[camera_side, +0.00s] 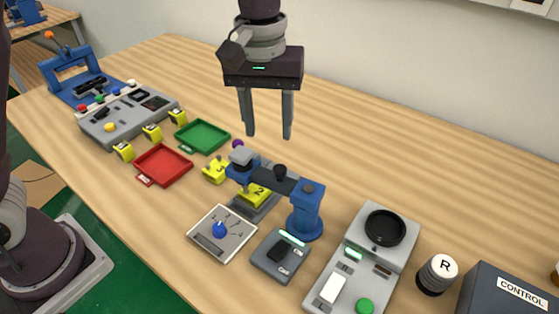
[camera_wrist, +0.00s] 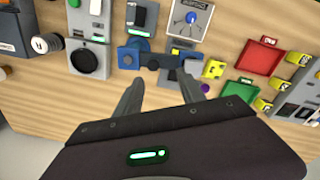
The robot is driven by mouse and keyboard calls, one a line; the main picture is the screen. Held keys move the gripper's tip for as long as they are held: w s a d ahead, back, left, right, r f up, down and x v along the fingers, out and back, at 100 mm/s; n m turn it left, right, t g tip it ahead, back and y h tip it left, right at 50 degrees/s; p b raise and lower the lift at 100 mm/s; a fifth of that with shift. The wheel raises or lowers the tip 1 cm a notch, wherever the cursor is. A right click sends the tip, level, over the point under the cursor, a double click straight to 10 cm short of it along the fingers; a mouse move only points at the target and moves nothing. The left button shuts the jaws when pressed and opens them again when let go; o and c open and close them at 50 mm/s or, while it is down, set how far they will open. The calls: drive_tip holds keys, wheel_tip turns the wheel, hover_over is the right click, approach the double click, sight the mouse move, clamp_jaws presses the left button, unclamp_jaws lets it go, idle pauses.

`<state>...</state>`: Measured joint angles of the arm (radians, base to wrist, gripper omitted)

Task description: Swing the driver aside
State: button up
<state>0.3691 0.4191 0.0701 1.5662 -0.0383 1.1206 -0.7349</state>
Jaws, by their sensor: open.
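The driver is a blue post (camera_side: 306,214) with a dark swing arm (camera_side: 284,180) ending in a blue and grey head (camera_side: 242,165). The arm lies over a grey base, and its head is above a yellow block marked 2 (camera_side: 257,194). A black knob (camera_side: 280,170) stands on the arm. A purple ball (camera_side: 238,144) shows just behind the head; its attachment is unclear. My gripper (camera_side: 269,137) is open and empty, above the driver and apart from it. In the wrist view the driver's post (camera_wrist: 128,56) lies beyond my open fingers (camera_wrist: 164,88).
A dial panel (camera_side: 222,233) and a switch box (camera_side: 280,255) stand in front of the driver. A grey station with a black round plate (camera_side: 385,226) is to the right. Red (camera_side: 163,165) and green (camera_side: 203,136) trays and several yellow blocks are to the left. The table behind is clear.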

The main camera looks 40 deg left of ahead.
sight(280, 168)
drive_tip(key=f, duration=0.1)
drive_tip(key=w+d+f, duration=0.1)
drive_tip(key=shift+w+d+f+n, duration=0.1)
drive_tip(key=shift+d+f+n, duration=0.2)
drive_tip(key=shift+f, duration=0.1)
wheel_tip(280, 168, down, 6)
drive_tip(key=shift+f, duration=0.25)
drive_tip(key=shift+c, duration=0.2)
clamp_jaws()
idle(0.8)
